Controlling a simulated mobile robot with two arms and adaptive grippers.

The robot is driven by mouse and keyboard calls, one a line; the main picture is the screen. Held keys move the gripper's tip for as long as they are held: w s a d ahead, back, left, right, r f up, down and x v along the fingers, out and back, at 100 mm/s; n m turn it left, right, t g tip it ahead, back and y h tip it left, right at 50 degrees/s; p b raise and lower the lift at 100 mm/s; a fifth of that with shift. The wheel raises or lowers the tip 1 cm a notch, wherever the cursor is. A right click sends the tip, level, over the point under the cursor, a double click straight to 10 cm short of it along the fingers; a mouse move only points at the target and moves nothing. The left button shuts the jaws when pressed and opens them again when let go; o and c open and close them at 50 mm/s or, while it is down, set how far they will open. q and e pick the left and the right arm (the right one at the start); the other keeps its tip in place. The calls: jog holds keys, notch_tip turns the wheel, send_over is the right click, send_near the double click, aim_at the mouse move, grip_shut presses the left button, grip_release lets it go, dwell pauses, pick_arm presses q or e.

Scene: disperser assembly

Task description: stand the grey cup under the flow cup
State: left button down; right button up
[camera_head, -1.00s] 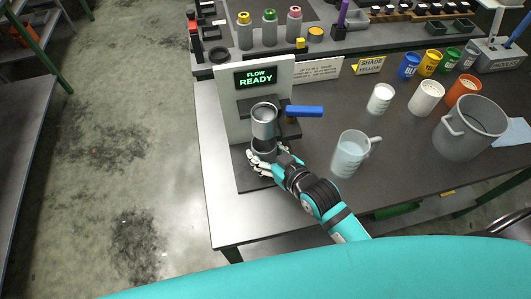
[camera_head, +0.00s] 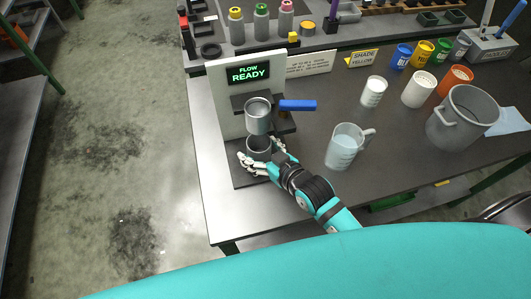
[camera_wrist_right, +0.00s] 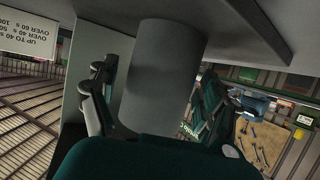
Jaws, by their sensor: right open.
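The flow cup (camera_head: 258,117) is a silvery cup held in the dark bracket of the flow stand (camera_head: 218,104), whose green display reads FLOW READY. The grey cup (camera_head: 259,143) stands upright on the stand's dark base, directly below the flow cup, and the flow cup partly covers its far rim. The grey cup also fills the middle of the right wrist view (camera_wrist_right: 162,75), with dark finger parts on both sides of it. My right gripper (camera_head: 261,157) is open around the grey cup, low near the base. My left gripper is not in view.
A blue lever (camera_head: 298,105) sticks out right of the flow cup. A clear jug (camera_head: 343,147) stands right of my right arm. A large grey pot (camera_head: 466,120) and white cups (camera_head: 374,92) stand further right. The table's front left is clear.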

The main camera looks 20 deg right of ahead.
jog(key=shift+s+d+r, duration=0.15)
jog(key=shift+s, duration=0.2)
jog(key=b+v, duration=0.1)
jog(key=v, duration=1)
jog(key=shift+s, duration=0.1)
